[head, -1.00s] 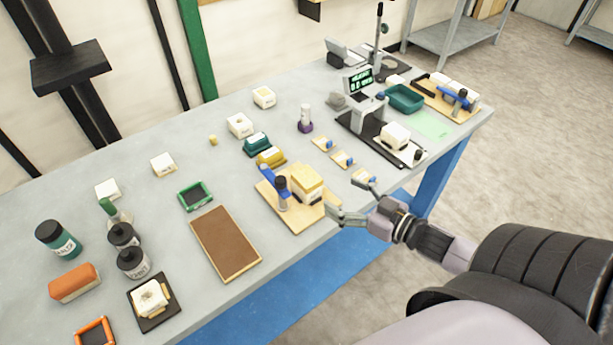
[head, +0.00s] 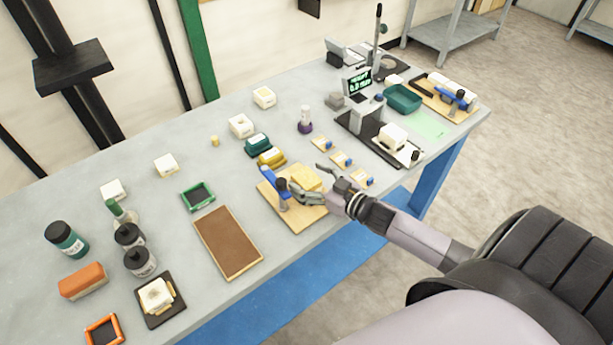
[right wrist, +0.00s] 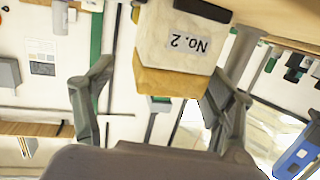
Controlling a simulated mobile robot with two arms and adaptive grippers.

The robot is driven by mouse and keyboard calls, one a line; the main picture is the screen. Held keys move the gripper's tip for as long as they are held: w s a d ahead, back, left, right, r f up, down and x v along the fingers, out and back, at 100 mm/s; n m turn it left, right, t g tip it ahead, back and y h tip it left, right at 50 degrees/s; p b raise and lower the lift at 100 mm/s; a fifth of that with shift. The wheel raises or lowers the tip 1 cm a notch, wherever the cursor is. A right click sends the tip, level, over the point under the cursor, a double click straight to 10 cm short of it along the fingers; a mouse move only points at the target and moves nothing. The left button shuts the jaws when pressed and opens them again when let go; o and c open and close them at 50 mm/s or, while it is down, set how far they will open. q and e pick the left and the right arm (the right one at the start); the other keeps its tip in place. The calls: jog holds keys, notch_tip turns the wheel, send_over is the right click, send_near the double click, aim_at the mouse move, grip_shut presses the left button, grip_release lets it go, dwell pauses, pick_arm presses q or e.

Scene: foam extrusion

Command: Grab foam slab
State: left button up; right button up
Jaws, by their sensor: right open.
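In the right wrist view the slab (right wrist: 180,45) shows a "No. 2" label, upside down, between the two spread fingers. My right gripper (head: 305,181) is open at the slab, its fingers toward either side. The fingers partly hide the slab in the head view, and contact cannot be told. My left gripper is not in view.
A blue-handled clamp (head: 270,180) stands on the board, just left of the slab. A brown framed panel (head: 228,243) lies to the left. Small wooden pieces with blue parts (head: 342,160) lie behind and right of the gripper. Yellow and green blocks stand behind the board.

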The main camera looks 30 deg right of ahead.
jog(key=shift+w+a+f, duration=0.1)
jog(key=shift+w+a, duration=0.1)
jog(key=shift+w, duration=0.3)
jog(key=shift+s, duration=0.1)
jog(key=shift+c, duration=0.4)
jog(key=c, duration=1.1)
jog(key=shift+o, duration=0.2)
